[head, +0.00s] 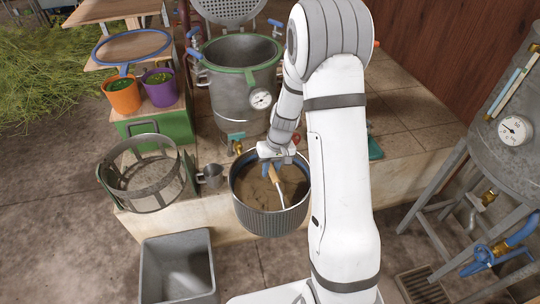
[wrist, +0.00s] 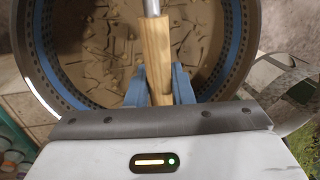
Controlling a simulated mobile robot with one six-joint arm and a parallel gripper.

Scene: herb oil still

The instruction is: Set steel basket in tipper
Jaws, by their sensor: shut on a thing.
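A steel mesh basket (head: 177,183) with a broad rim stands at the left end of the pale ledge. I cannot make out which thing is the tipper. My gripper (head: 277,163) is over a dark ribbed tub (head: 270,222) at the front of the ledge. It is shut on the wooden handle (wrist: 156,50) of a tool with a metal shaft, which leans inside the tub; its far end is out of view in the wrist view. The tub holds brown matter (wrist: 95,45), and its inner wall shows a blue band with dots. My gripper is apart from the mesh basket.
A small metal cup (head: 211,175) stands between basket and tub. A steel pot (head: 225,95) with a gauge stands behind. An orange pot (head: 122,96) and a purple pot (head: 160,88) stand behind the basket. A grey bin (head: 178,270) is on the floor in front; a tank (head: 510,100) is right.

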